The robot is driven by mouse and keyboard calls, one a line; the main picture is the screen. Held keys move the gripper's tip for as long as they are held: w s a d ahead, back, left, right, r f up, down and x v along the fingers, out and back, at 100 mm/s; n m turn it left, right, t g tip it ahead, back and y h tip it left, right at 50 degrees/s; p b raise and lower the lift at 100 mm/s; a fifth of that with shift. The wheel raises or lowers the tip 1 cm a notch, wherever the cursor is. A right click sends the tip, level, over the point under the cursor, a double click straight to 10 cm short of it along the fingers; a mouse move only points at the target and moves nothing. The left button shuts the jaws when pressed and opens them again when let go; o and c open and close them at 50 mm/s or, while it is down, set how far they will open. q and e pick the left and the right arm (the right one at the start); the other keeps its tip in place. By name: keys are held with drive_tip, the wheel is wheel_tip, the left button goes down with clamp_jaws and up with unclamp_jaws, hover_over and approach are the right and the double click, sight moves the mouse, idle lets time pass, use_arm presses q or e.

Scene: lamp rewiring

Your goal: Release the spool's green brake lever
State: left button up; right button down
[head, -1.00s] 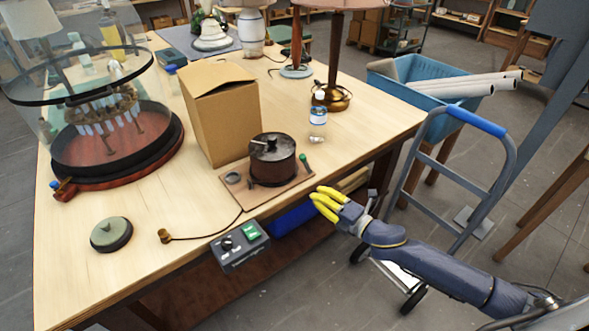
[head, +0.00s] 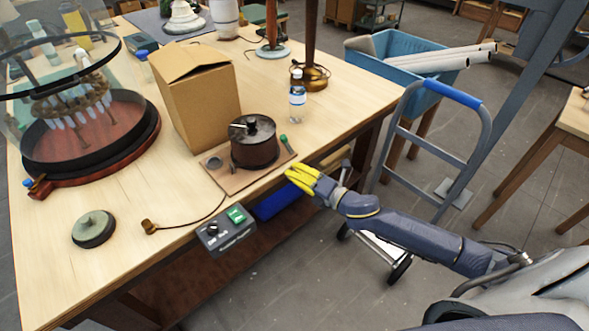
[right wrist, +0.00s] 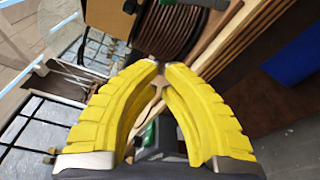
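The spool (head: 254,150) is a dark brown drum with a black top on a wooden board (head: 222,178) near the table's front edge. Its brake lever (head: 286,142) has a green handle and stands at the spool's right. My right gripper (head: 290,177) has yellow fingers and hangs just off the front edge, near the board and apart from the lever. In the right wrist view its tips (right wrist: 162,67) nearly meet, with nothing clearly held; the spool's wound side (right wrist: 170,30) shows beyond them. My left gripper is out of view.
A hand truck (head: 440,150) stands beside my right arm.

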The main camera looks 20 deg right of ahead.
sight(274, 145)
drive_tip(key=x, duration=0.7)
drive_tip(key=shift+w+d+r, duration=0.2)
drive_tip(key=shift+w+d, duration=0.1)
drive_tip(key=shift+w, duration=0.3)
drive_tip(key=shift+w+d+r, duration=0.2)
drive_tip(key=shift+w+d, duration=0.1)
drive_tip(key=shift+w, duration=0.25)
drive_tip(key=shift+w+d+r, duration=0.3)
drive_tip(key=shift+w+d, duration=0.25)
drive_tip(key=shift+w, duration=0.05)
drive_tip(key=shift+d+r+m, duration=0.2)
drive_tip(key=shift+m, duration=0.1)
